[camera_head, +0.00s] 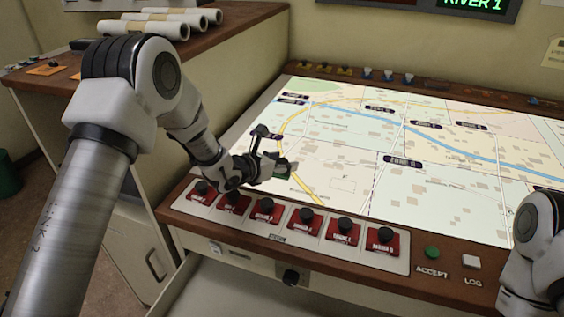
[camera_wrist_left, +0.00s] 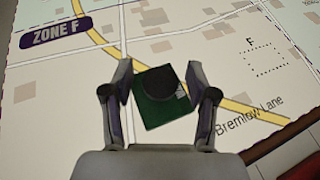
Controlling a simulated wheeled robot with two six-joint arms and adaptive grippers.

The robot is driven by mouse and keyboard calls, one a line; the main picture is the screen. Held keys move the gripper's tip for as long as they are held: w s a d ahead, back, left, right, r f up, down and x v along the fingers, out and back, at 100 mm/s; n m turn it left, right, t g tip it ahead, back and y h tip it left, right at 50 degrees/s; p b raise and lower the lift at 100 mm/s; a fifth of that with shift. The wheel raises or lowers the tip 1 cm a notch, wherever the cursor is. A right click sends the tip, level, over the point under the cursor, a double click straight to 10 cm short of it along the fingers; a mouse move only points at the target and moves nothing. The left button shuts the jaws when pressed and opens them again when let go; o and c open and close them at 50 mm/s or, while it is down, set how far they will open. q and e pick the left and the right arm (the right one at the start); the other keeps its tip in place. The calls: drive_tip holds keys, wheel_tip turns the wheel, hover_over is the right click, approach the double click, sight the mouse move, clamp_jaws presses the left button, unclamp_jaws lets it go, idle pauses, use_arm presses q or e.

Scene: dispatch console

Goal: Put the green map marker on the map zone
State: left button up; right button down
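The green map marker (camera_wrist_left: 155,108), a square green plate with a round black knob, lies on the lit map (camera_wrist_left: 65,90) in the left wrist view. My left gripper (camera_wrist_left: 160,82) is open, its two fingers on either side of the marker and clear of the knob. The plate is turned at an angle to the fingers. A dotted square labelled F (camera_wrist_left: 263,58) is on the map to the marker's upper right, beside Bremlow Lane. In the head view my left gripper (camera_head: 276,152) is low over the map's near left part and partly hides the marker. My right gripper is out of view.
A row of red cards with black knobs (camera_head: 268,210) lines the console's front edge, just below my left gripper. A green accept button (camera_head: 432,252) and white log button (camera_head: 471,262) are at right. Small pieces stand along the back ledge (camera_head: 409,78). Most of the map is clear.

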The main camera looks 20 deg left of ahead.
use_arm(q)
drive_tip(key=shift+r+p, duration=0.25)
drive_tip(key=shift+p, duration=0.05)
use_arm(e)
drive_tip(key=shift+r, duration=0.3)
use_arm(q)
drive_tip(key=p+v, duration=0.1)
drive_tip(key=v, duration=1)
drive_tip(key=shift+s+a, duration=0.15)
drive_tip(key=shift+s, duration=0.2)
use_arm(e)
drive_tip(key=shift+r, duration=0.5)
use_arm(q)
drive_tip(key=shift+s, duration=0.15)
drive_tip(key=shift+r, duration=0.15)
